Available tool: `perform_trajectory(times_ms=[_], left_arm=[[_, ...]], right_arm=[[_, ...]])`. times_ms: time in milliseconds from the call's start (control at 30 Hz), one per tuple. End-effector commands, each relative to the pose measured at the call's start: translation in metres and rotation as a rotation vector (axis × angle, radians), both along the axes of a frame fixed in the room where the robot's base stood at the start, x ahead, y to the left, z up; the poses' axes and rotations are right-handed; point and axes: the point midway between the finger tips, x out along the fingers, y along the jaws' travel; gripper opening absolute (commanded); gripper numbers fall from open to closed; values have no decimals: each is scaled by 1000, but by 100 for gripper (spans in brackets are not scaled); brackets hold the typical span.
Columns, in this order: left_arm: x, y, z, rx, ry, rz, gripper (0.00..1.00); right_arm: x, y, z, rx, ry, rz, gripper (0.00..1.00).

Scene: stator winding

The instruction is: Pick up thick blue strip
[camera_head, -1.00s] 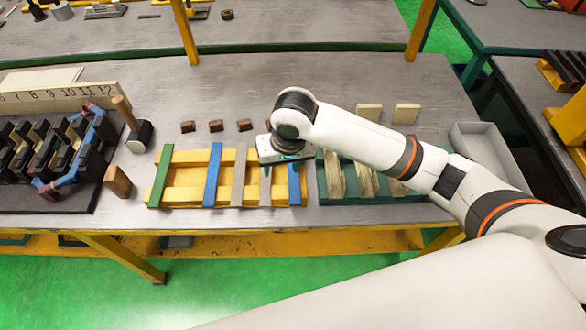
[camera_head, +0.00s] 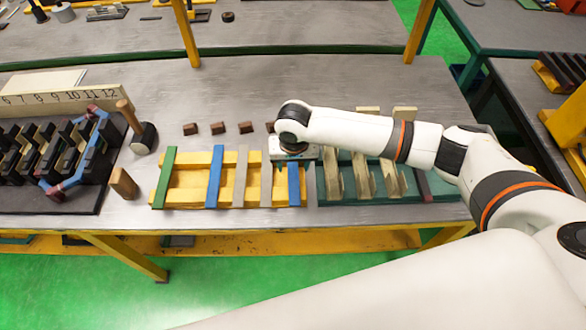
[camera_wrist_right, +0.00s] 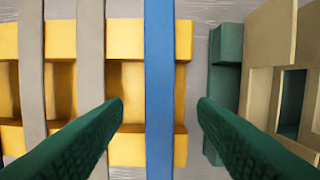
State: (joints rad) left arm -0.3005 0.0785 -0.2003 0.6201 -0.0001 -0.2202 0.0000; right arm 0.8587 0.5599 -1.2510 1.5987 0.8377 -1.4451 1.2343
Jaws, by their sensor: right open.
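Two blue strips lie across the yellow slotted rack: one near its middle (camera_head: 214,178) and one at its right end (camera_head: 294,184). I cannot tell their thickness for sure. In the right wrist view, a blue strip (camera_wrist_right: 159,60) runs lengthwise between the two dark green fingers of my right gripper (camera_wrist_right: 159,103). The fingers are apart, one on each side of it, and appear not to touch it. In the head view, my right gripper's body is above the rack's right end, and its fingers are hidden. My left gripper is not in view.
The yellow rack (camera_head: 182,178) also carries a green strip (camera_head: 165,178) and grey strips (camera_head: 240,178). A dark green rack (camera_head: 440,187) with beige pieces stands close on the right. Small brown blocks (camera_head: 217,128) lie behind. A mallet (camera_head: 143,138) stands left.

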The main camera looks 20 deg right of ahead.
Motion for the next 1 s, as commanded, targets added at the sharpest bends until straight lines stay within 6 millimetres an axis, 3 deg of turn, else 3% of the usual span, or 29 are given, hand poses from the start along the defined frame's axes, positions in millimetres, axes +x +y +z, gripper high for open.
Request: perform_trajectory(times_ms=[200,433,767,1000], left_arm=[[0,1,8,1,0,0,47],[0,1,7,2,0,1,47],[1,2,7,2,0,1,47],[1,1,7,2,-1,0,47]], right_arm=[[3,-1,-24,-1,0,1,53],[4,-1,-26,-1,-1,2,53],[4,-1,-26,-1,-1,2,0],[4,-1,-24,0,-1,2,0]])
